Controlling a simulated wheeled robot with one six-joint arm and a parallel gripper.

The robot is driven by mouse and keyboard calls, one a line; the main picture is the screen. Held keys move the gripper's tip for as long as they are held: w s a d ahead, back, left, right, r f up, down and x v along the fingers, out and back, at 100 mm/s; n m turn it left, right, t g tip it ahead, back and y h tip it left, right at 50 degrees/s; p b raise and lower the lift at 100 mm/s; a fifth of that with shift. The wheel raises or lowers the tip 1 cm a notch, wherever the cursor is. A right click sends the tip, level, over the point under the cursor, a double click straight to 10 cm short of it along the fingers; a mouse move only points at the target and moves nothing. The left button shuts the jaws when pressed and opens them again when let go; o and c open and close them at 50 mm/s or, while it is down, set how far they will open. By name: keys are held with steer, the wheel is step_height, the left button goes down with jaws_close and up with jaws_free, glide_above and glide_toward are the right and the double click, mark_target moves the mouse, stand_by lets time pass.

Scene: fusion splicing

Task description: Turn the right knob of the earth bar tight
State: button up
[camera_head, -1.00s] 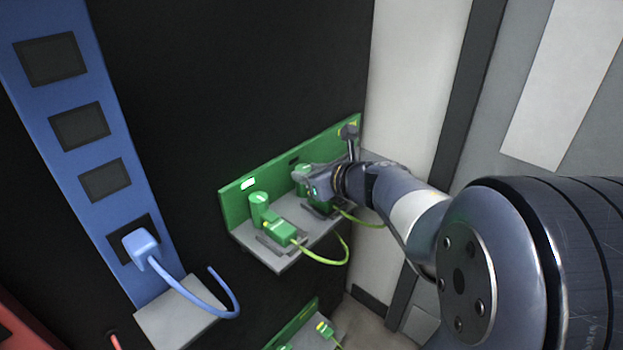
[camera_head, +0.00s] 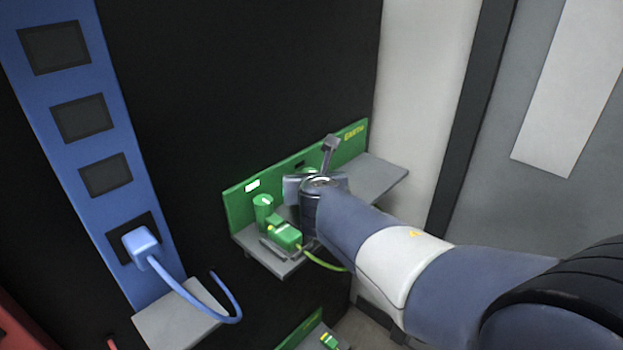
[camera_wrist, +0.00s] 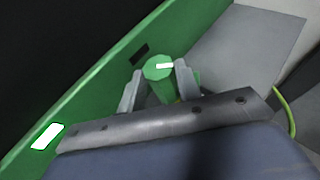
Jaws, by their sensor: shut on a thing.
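The green earth bar (camera_head: 238,205) has a grey shelf (camera_head: 385,178) and yellow lettering at its right end. The left knob (camera_head: 263,208) is an upright green cylinder with a green plug (camera_head: 286,234) in front of it. My gripper (camera_head: 313,180) is at the right knob and hides most of it in the head view. In the wrist view the right knob (camera_wrist: 159,70) shows its round top with a white line lying nearly across the picture. My gripper's two fingers (camera_wrist: 160,84) are shut on it, one on each side.
A lit white indicator (camera_head: 252,186) is above the left knob; the slot (camera_wrist: 140,54) above the right knob is dark. A blue panel (camera_head: 95,130) with a blue plug and cable stands left. The shelf's right end is clear.

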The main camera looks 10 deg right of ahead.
stand_by(0.4)
steer(key=o, duration=1)
